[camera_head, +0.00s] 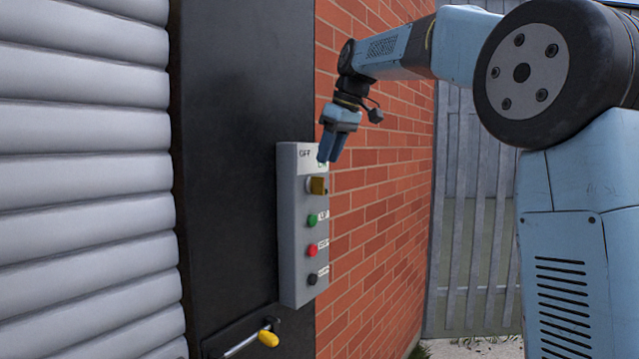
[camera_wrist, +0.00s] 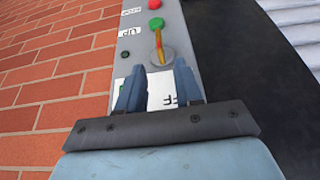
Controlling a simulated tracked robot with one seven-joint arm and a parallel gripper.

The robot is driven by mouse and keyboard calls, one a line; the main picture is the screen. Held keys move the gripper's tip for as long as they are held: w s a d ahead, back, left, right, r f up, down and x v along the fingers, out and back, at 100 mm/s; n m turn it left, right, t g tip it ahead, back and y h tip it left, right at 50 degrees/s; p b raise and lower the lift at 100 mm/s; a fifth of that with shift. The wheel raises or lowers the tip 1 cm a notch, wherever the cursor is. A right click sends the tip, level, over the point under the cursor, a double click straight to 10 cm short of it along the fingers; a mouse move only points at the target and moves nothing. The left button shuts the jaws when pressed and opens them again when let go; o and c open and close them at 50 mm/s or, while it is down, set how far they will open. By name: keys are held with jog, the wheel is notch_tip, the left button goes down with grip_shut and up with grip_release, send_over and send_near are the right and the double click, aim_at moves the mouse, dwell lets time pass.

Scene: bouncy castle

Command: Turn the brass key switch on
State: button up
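The brass key (camera_head: 318,185) sticks out of a round grey switch base near the top of a grey control box (camera_head: 290,240). In the wrist view the key (camera_wrist: 159,44) is seen nearly edge-on, roughly along the box's length. A white label (camera_head: 305,154) above it reads OFF at its left; its right part is partly hidden by my fingers. My gripper (camera_head: 328,155) points down just above the key, in front of the label. In the wrist view its two fingers (camera_wrist: 158,88) stand apart, empty, with the label showing between them. They appear clear of the key.
Below the key are a green button (camera_head: 312,219), a red button (camera_head: 312,250) and a black button (camera_head: 313,279). A yellow-ended crank handle (camera_head: 268,338) sticks out lower left. A roller shutter (camera_head: 85,180) is left, a brick wall (camera_head: 385,190) right.

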aim_at(319, 182)
jog(key=x, duration=0.8)
grip_shut()
